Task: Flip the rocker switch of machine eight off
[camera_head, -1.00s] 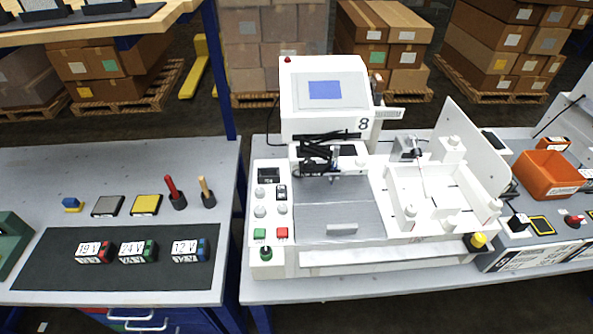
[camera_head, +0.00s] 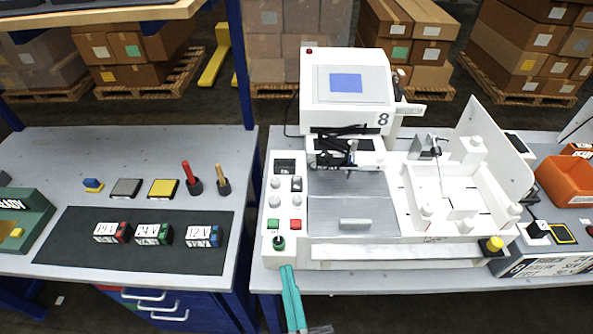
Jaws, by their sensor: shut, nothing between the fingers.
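Machine eight (camera_head: 400,252) is a white plotter with a black "8" on its side, standing on the right-hand table. Its control panel (camera_head: 270,216) is at the left front. A small dark and white rocker switch (camera_head: 296,184) sits there, right of the upper grey knob and below a dark display (camera_head: 285,167). Which way the rocker is tipped is too small to tell. My gripper (camera_head: 287,268) shows as teal fingers, shut and empty, rising from the bottom edge. Its tips appear at the machine's front left corner, below the green knob (camera_head: 279,243); contact cannot be told.
A green button (camera_head: 272,224) and a red button (camera_head: 295,225) lie below the rocker. The pen carriage (camera_head: 345,155) and the grey lid (camera_head: 350,205) are to the right. Labelled blocks (camera_head: 152,234) lie on the left table's dark mat. A gap separates the tables.

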